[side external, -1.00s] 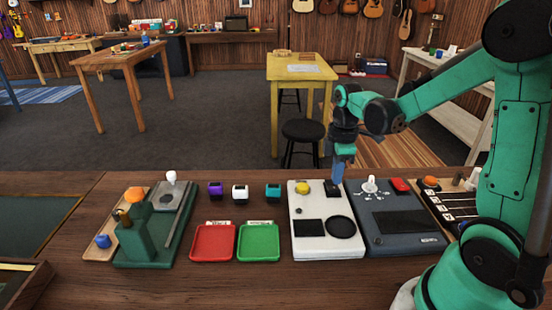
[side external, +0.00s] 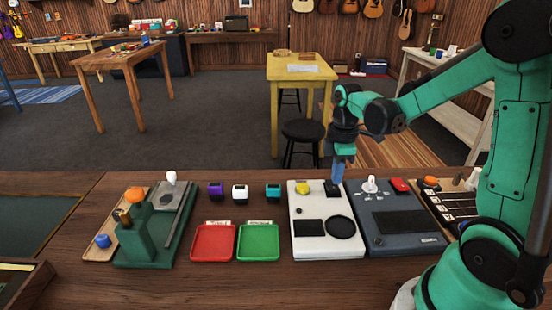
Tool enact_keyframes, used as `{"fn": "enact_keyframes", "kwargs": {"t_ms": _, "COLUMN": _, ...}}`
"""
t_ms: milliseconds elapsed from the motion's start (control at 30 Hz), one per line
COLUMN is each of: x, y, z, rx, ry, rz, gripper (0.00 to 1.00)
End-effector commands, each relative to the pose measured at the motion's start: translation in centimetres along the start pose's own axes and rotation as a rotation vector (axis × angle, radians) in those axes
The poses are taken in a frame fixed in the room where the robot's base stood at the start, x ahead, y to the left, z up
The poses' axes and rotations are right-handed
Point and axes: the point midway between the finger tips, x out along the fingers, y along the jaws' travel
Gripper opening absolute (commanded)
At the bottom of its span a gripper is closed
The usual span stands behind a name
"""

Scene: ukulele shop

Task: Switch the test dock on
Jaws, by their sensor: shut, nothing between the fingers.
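A white device (side external: 309,242) stands on the workbench with a yellow knob (side external: 303,188), a dark screen and a round black pad. A small black switch (side external: 331,188) is at its back right corner. Beside it on the right is a dark grey device (side external: 376,241) with a white dial (side external: 370,184) and a red button (side external: 400,185). No readable label shows which one is the test dock. My gripper (side external: 338,182) points down, shut and empty, with its blue fingertips at the black switch's right side. I cannot tell whether they touch it, or the switch's position.
A red tray (side external: 213,257) and a green tray (side external: 258,257) lie left of the white device, with purple, white and teal small blocks behind them. A green fixture (side external: 146,250) stands further left. A board with an orange button (side external: 430,181) is at the right. The front bench strip is clear.

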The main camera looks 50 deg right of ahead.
Motion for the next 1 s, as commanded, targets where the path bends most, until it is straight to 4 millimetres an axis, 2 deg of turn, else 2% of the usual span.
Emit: {"fn": "enact_keyframes", "kwargs": {"t_ms": 1000, "x": 1.1, "y": 0.1, "z": 0.0, "rx": 0.0, "ry": 0.0, "rz": 0.0, "gripper": 0.0}}
